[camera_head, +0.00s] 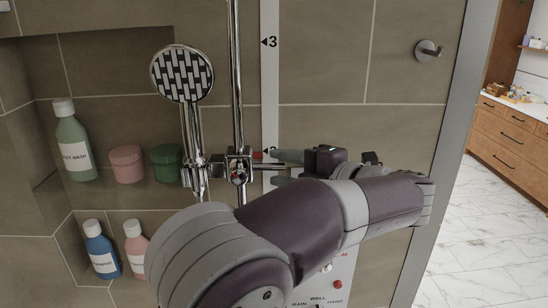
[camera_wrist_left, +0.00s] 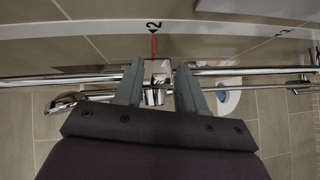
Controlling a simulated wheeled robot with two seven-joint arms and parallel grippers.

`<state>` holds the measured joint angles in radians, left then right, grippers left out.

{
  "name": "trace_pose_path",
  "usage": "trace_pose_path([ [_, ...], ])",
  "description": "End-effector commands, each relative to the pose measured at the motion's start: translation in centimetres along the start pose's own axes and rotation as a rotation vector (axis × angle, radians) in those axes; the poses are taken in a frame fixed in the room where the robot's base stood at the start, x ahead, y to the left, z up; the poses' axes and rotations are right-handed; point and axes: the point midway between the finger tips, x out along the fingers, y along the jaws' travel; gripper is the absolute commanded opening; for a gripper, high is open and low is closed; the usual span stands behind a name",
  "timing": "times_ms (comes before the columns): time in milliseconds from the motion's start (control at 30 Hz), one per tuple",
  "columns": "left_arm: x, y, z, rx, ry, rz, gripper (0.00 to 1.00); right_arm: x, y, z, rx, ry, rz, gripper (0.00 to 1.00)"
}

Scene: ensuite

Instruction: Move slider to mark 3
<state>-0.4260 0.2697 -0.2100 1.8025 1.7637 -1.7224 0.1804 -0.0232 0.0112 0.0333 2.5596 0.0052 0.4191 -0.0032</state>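The chrome slider (camera_head: 238,166) sits on the vertical shower rail (camera_head: 236,75) and carries the hand shower (camera_head: 182,75). Its red pointer (camera_head: 257,154) is level with mark 2 on the pale scale strip (camera_head: 270,95). Mark 3 (camera_head: 269,42) is higher up the strip. My left gripper (camera_head: 276,164) is just right of the slider, partly hidden by my own arm. In the left wrist view its open fingers (camera_wrist_left: 160,66) stand on either side of the slider (camera_wrist_left: 157,76), with gaps visible. The pointer there is at mark 2 (camera_wrist_left: 154,25). My right gripper is out of view.
Wall niches at left hold a green body wash bottle (camera_head: 74,142), a pink jar (camera_head: 127,163), a green jar (camera_head: 166,162) and two smaller bottles below. A robe hook (camera_head: 428,50) is on the wall at upper right. The wall beside mark 3 is clear.

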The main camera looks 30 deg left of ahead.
Motion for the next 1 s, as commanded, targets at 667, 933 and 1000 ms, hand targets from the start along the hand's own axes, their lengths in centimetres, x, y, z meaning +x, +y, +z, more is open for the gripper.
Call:
trace_pose_path([
  [667,2.7,0.0,0.0,0.000,-0.002,0.000,0.00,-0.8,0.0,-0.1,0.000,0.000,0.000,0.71],
  [933,2.5,1.4,-0.2,-0.004,-0.002,0.001,0.00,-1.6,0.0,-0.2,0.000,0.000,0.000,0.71],
  [1000,2.3,2.8,-0.4,-0.006,-0.002,0.002,0.00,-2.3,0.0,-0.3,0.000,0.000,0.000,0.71],
])
